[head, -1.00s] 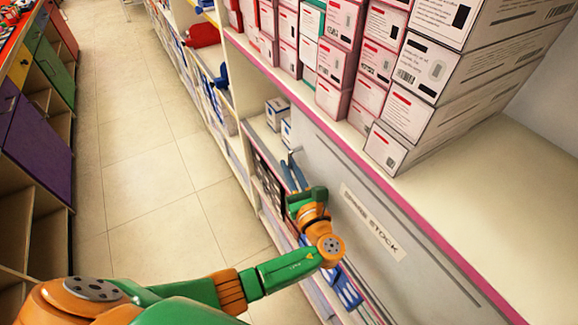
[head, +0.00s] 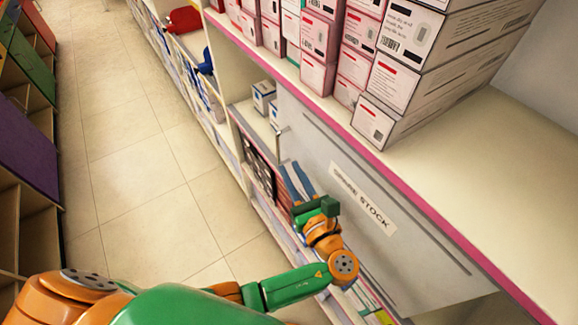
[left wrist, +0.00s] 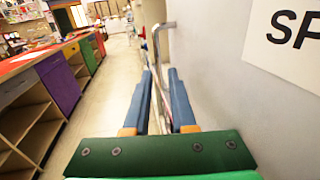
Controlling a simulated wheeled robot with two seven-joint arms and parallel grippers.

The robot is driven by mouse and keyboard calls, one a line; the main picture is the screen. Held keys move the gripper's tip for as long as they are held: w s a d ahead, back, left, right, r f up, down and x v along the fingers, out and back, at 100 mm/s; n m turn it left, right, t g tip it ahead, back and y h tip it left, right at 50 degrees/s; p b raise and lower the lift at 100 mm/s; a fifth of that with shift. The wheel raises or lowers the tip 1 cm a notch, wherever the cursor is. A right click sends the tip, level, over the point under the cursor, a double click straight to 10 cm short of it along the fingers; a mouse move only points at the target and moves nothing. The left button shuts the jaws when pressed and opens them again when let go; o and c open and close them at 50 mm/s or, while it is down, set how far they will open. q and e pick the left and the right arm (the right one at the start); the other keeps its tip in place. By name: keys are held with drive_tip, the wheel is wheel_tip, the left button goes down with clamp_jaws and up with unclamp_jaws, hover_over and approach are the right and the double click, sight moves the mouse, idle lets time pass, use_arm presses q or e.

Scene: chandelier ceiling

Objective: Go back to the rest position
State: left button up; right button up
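My left gripper (head: 297,182), green and orange with blue fingers, is beside the grey panel (head: 405,215) labelled "SPARE STOCK", in the lower part of the shelf unit. In the left wrist view the two blue fingers (left wrist: 160,88) are parallel with a gap between them, and I see nothing held. A metal handle (head: 281,131) stands at the panel's left edge, just beyond the fingertips. It also shows in the left wrist view (left wrist: 163,27), past the fingers. My right gripper is not in view.
Pink and white boxes (head: 390,84) stand on the pink-edged shelf (head: 500,160) above. Small white boxes (head: 263,96) sit in the open compartment left of the panel. Coloured cabinets (head: 28,150) line the left side. The tiled aisle (head: 135,150) between is clear.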

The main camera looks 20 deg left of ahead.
use_arm(q)
drive_tip(key=shift+a, duration=0.1)
drive_tip(key=s+a+f+n+g+h, duration=0.1)
drive_tip(key=s+f+n+g+h, duration=0.2)
drive_tip(key=f, duration=0.7)
drive_tip(key=s+a+f+n+g+h, duration=0.1)
drive_tip(key=s+a+f+g+h, duration=0.3)
drive_tip(key=f, duration=0.6)
drive_tip(key=s+d+f+n+g, duration=0.1)
drive_tip(key=s+f+n+g, duration=0.3)
drive_tip(key=f, duration=0.6)
drive_tip(key=s+a+f+n+h, duration=0.1)
drive_tip(key=s+f+n, duration=0.2)
drive_tip(key=s+n, duration=0.3)
drive_tip(key=s+a+f+n+g+h, duration=0.1)
drive_tip(key=s+f+n+h, duration=0.1)
drive_tip(key=s+n, duration=0.3)
drive_tip(key=s+a+f+n+h, duration=0.1)
drive_tip(key=s+f+n, duration=0.3)
drive_tip(key=s, duration=0.6)
drive_tip(key=a+n, duration=0.1)
drive_tip(key=n, duration=0.1)
drive_tip(key=shift+s+f+n+g+h, duration=0.25)
drive_tip(key=shift+s+n+g+h, duration=0.05)
drive_tip(key=shift+h, duration=0.1)
drive_tip(key=shift+d, duration=0.15)
